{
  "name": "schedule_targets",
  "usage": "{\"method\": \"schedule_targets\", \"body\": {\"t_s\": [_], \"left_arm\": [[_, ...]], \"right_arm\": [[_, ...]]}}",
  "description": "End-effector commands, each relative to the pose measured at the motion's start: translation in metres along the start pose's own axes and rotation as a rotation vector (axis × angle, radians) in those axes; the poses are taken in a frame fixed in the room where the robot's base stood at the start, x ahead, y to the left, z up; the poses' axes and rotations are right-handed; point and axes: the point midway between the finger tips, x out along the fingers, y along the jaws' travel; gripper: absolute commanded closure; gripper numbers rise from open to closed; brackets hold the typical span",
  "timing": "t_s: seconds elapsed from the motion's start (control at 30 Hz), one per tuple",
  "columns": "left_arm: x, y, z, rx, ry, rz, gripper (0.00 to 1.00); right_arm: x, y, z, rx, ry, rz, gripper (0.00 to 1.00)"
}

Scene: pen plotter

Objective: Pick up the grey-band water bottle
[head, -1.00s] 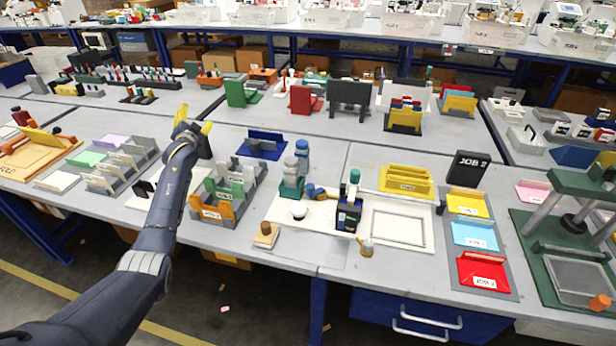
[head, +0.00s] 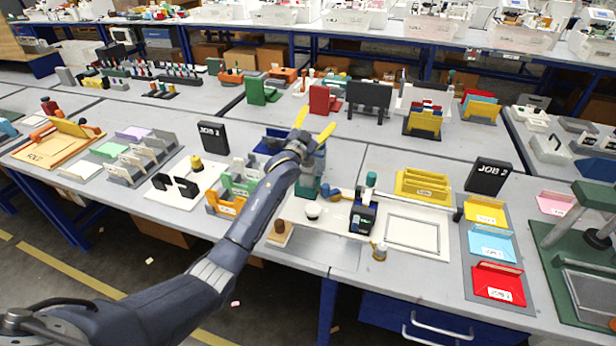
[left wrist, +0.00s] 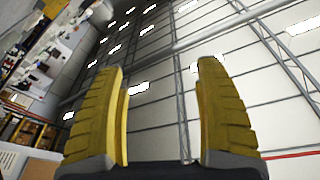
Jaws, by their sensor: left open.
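My left gripper (head: 314,125) is open and empty, with its yellow fingers pointing up and away. In the left wrist view the two fingers (left wrist: 164,64) stand wide apart against the ceiling, with nothing between them. In the head view the gripper and forearm cover the spot where two bottles stood earlier. Only part of a teal holder (head: 308,188) shows below the wrist. I cannot make out the grey-band water bottle behind the arm. My right gripper is not in view.
A blue tray (head: 270,142) lies just left of the gripper. The orange and green rack (head: 226,205) stands beside my forearm. To the right are a dark box (head: 362,218), a yellow rack (head: 424,187) and a black JOB 2 sign (head: 488,177).

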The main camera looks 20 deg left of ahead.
Motion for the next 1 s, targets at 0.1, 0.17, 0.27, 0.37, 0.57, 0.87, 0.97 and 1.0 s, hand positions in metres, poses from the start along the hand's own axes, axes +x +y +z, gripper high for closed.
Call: {"method": "schedule_targets", "body": {"t_s": [0.1, 0.17, 0.27, 0.37, 0.57, 0.87, 0.97, 1.0], "left_arm": [[-0.021, 0.019, 0.026, -0.1, -0.052, -0.007, 0.29], [-0.033, 0.028, 0.04, -0.154, -0.081, -0.015, 0.29], [-0.055, 0.043, 0.064, -0.248, -0.132, -0.03, 0.29], [-0.075, 0.055, 0.085, -0.329, -0.18, -0.048, 0.29], [-0.1, 0.066, 0.109, -0.416, -0.233, -0.073, 0.29], [-0.082, 0.067, 0.118, -0.434, -0.242, -0.078, 0.29], [-0.073, 0.067, 0.121, -0.433, -0.243, -0.078, 0.29], [-0.07, 0.067, 0.122, -0.434, -0.243, -0.078, 0.29]], "right_arm": [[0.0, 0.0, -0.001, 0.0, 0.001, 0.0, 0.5], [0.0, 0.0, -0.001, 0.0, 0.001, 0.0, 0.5], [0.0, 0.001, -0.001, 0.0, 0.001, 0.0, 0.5], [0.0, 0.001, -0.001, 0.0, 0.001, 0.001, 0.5], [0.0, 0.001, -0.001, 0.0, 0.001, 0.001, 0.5], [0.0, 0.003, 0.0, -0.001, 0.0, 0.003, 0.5], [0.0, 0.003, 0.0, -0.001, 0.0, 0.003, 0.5], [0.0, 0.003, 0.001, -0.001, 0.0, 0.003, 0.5]]}}
